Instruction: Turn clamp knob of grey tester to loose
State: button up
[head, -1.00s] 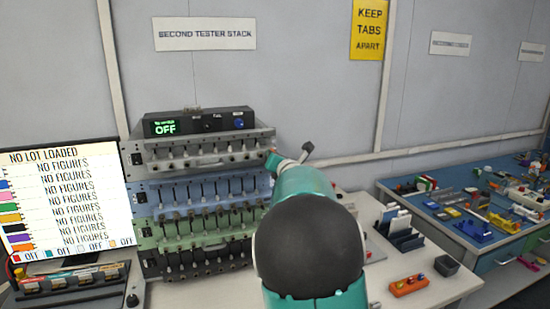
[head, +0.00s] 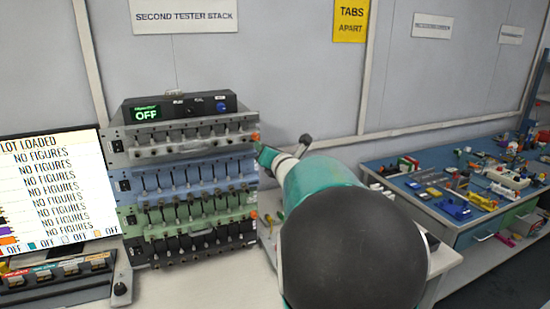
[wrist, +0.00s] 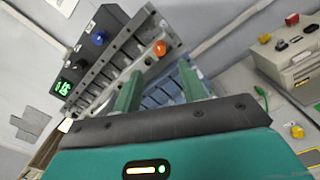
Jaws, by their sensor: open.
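The grey tester (head: 190,143) is the top unit of the stack, under a black control box. Its orange clamp knob (head: 256,136) is at the right end of its front; the wrist view shows this knob (wrist: 160,48) beyond my fingertips, tilted with the rest of the picture. My gripper (wrist: 158,82) is open, its two green fingers apart with nothing held between them. The knob is apart from the fingers, ahead of the gap. In the head view my teal arm hides most of the gripper.
Blue, green and black testers sit below the grey one. The control box (head: 180,107) reads OFF. A monitor (head: 55,190) stands left of the stack. A cluttered blue bench (head: 390,172) is at right. The wall is behind.

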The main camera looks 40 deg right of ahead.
jog(key=v, duration=0.5)
jog(key=shift+s+a, duration=0.15)
jog(key=shift+s, duration=0.2)
jog(key=s+a+f+m+g+y, duration=0.1)
jog(key=s+a+f+m+g, duration=0.3)
jog(key=s+a+m, duration=0.4)
jog(key=s+a+f+m+g+y, duration=0.2)
jog(key=s+a+f+m+g, duration=0.2)
jog(key=s+a+m, duration=0.4)
jog(key=s+a+f+m+g+y, duration=0.1)
jog(key=s+a+f+m+g, duration=0.2)
jog(key=s+a+m, duration=0.5)
jog(key=a+f+m, duration=0.1)
jog(key=a+m, duration=0.2)
jog(key=a, duration=0.2)
jog(key=shift+s+f+g, duration=0.35)
jog(key=shift+s+g, duration=0.05)
